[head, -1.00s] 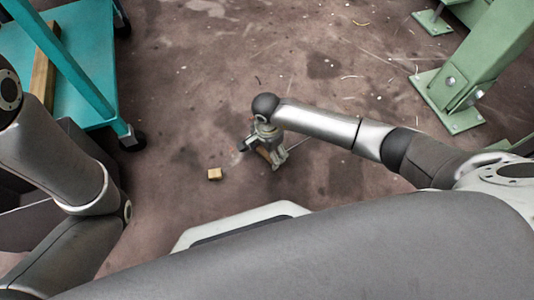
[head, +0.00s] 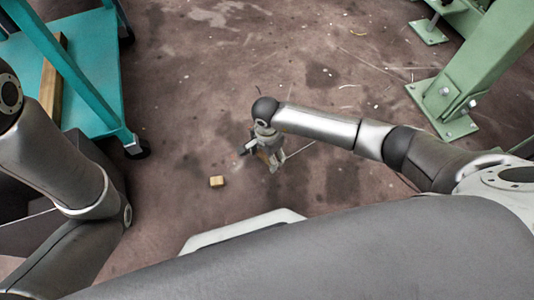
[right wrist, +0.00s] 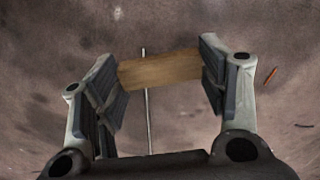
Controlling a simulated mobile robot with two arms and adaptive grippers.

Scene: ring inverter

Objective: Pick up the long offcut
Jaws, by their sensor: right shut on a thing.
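A brown wooden offcut (right wrist: 160,70) spans the gap between the two fingers of my right gripper in the right wrist view. My right gripper (head: 268,160) is shut on it, with both finger pads against its ends. In the head view the offcut (head: 263,157) is mostly hidden by the fingers. Whether it touches the floor is hard to tell. A small, pale wooden block (head: 217,181) lies on the floor to the left of the right gripper. My left arm shows at the left, but its gripper is out of view.
A teal cart (head: 100,105) on castors stands at upper left, with a long wooden piece (head: 50,85) on its deck. A green steel frame (head: 470,75) is bolted down at upper right. A thin rod (right wrist: 149,115) shows below the offcut. The middle floor is open.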

